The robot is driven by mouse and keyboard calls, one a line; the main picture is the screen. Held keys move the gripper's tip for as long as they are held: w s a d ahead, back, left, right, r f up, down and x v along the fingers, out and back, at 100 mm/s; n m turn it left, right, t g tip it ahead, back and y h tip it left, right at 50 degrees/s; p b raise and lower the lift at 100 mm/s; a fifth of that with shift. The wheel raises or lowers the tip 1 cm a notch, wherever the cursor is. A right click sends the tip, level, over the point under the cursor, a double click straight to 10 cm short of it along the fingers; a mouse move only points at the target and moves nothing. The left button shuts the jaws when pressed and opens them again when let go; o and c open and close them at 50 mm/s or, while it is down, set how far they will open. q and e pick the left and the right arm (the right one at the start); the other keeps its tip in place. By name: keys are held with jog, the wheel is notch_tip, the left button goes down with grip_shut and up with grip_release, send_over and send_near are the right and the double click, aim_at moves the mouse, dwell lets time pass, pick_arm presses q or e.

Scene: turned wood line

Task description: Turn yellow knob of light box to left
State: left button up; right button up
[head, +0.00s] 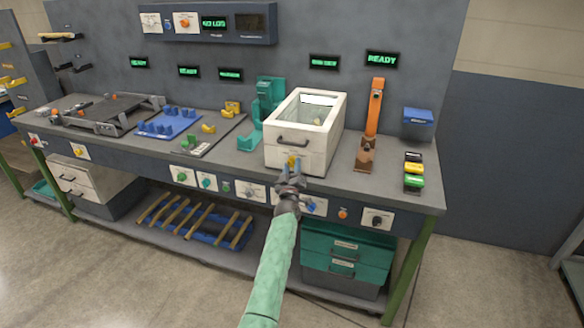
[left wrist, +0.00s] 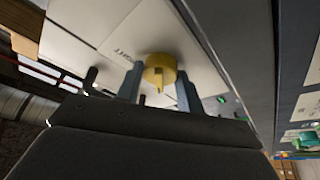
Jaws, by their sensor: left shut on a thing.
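The light box (head: 299,150) is a white box with a clear window in its top and a dark handle on its front, standing on the bench. Its yellow knob (head: 292,160) is low on the front face. In the left wrist view the yellow knob (left wrist: 160,71) sits between the two fingers, its raised bar lined up roughly along the picture's height. My left gripper (head: 291,169) is shut on the knob; the fingers (left wrist: 158,86) flank it closely on both sides. My right gripper is out of view.
An orange post device (head: 371,125) stands right of the box, with a stack of coloured blocks (head: 413,172) and a blue bin (head: 418,124) further right. A teal fixture (head: 268,103) stands at the box's left. Other knobs (head: 208,181) line the bench front.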

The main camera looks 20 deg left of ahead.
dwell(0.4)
pick_arm(q)
jog(key=o, duration=1)
